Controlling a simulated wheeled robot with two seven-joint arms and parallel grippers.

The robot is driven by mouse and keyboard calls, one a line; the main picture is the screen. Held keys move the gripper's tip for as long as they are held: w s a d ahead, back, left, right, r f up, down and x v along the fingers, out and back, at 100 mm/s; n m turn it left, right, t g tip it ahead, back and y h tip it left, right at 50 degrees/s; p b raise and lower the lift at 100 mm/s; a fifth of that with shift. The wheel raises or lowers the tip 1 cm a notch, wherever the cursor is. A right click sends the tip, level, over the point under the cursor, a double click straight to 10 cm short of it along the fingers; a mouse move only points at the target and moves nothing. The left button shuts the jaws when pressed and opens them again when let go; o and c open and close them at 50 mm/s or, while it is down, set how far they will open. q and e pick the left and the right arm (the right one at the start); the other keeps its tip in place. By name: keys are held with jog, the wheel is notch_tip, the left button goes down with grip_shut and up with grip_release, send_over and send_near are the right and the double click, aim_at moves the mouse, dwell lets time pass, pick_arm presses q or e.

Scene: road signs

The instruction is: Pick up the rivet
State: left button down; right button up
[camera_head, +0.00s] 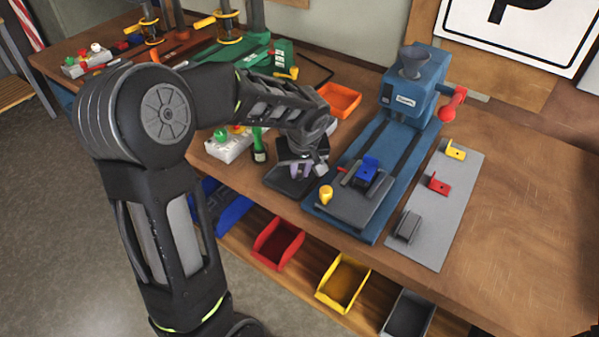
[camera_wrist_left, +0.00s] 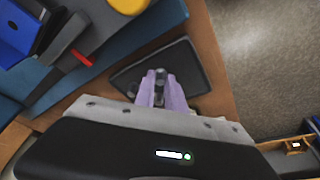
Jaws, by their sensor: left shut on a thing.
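My left gripper (camera_head: 301,171) is low over a small black tray (camera_head: 283,186), left of the blue press. In the left wrist view its lavender fingers (camera_wrist_left: 161,88) are close together over the same tray (camera_wrist_left: 193,62). They are shut on a small grey metal rivet (camera_wrist_left: 160,73), which shows at the fingertips. The rivet is too small to make out in the head view. I cannot tell whether it still touches the tray. My right gripper is in neither view.
The blue press (camera_head: 413,85) with its vise stands just right of the tray. A grey plate (camera_head: 440,215) with brackets lies farther right. An orange bin (camera_head: 340,99) is behind. Red (camera_head: 277,243) and yellow (camera_head: 343,282) bins sit below the table's front edge.

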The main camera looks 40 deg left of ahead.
pick_arm(q)
jog(key=shift+r, duration=0.15)
notch_tip(320, 180, up, 10)
jog(key=b, duration=0.1)
dwell(0.7)
